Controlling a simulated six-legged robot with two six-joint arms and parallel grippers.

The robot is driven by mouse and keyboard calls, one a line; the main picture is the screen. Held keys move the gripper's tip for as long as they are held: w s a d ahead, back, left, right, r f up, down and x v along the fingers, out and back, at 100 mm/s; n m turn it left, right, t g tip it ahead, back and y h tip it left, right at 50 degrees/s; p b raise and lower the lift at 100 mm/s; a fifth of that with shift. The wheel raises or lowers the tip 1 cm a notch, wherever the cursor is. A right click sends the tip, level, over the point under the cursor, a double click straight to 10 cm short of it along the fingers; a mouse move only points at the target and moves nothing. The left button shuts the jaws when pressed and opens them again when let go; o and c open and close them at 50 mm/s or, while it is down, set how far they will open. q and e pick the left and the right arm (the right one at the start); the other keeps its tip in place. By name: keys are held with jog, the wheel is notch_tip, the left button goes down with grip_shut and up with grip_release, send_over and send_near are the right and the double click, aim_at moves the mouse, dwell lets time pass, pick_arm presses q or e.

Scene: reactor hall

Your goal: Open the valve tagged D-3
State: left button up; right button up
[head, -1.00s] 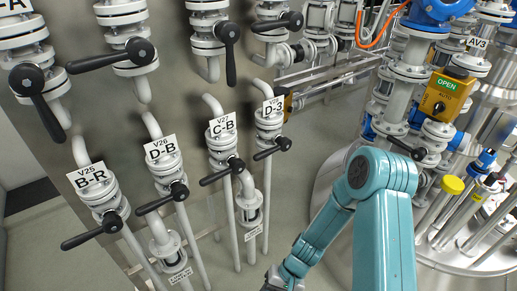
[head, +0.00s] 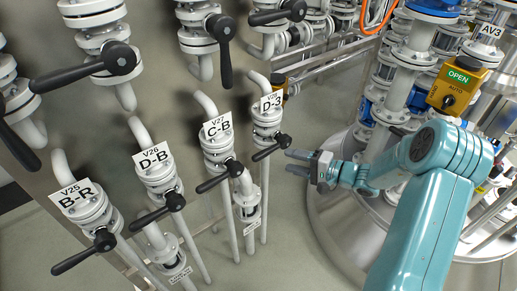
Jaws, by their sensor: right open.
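The valve tagged D-3 (head: 267,118) is the rightmost of the lower row on the grey panel. Its black lever handle (head: 272,147) lies across the pipe, pointing down to the left from a hub at its right end. My right gripper (head: 291,162) is just right of and slightly below that handle, with its jaws open and pointing left toward it. A small gap shows between the fingertips and the handle, and nothing is between the jaws. My left gripper is not in view.
Valve C-B (head: 217,146) stands close to the left of D-3, with D-B (head: 157,175) and B-R (head: 84,205) farther left. More levered valves (head: 99,55) are above. A round steel vessel base (head: 335,232) and an orange OPEN box (head: 455,88) are at right.

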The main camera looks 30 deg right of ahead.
aim_at(267, 155)
jog(key=p+x, duration=0.2)
jog(key=x, duration=0.9)
jog(key=shift+w+a+f, duration=0.2)
jog(key=shift+w, duration=0.15)
jog(key=shift+w+a, duration=0.15)
grip_shut()
